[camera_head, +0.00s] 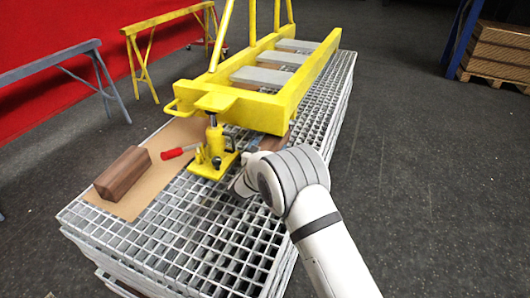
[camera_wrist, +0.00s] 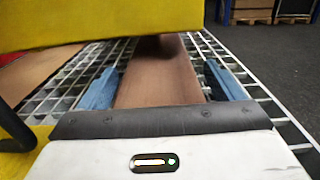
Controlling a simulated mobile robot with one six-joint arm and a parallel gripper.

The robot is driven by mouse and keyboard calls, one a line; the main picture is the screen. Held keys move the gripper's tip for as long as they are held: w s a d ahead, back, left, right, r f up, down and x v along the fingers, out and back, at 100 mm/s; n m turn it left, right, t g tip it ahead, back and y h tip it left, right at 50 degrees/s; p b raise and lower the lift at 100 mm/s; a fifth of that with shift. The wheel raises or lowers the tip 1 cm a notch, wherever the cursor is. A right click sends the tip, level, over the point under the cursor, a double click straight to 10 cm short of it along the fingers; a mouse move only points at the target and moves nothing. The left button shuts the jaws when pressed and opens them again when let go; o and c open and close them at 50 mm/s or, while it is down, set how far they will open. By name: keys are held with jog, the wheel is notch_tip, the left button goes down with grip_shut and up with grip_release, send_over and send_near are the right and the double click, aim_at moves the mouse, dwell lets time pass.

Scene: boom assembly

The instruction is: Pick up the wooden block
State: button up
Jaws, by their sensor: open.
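One brown wooden block (camera_wrist: 160,82) lies under the yellow frame, and in the wrist view it runs away from me between my two blue fingers. In the head view only a small part of this block (camera_head: 272,143) shows behind my arm. My gripper (camera_wrist: 163,86) is open, with one finger on each side of the block; I cannot tell whether they touch it. In the head view my gripper (camera_head: 240,184) is low beside the yellow jack, its fingers mostly hidden. A second wooden block (camera_head: 123,173) lies on the brown sheet at the left.
The yellow frame (camera_head: 262,108) hangs close above the block. A yellow jack (camera_head: 213,152) with a red-handled tool (camera_head: 180,152) beside it stands left of my gripper. All rest on a metal grating (camera_head: 150,243). The grating's front is clear.

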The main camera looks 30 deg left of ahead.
jog(key=shift+c, duration=0.5)
jog(key=c, duration=1.4)
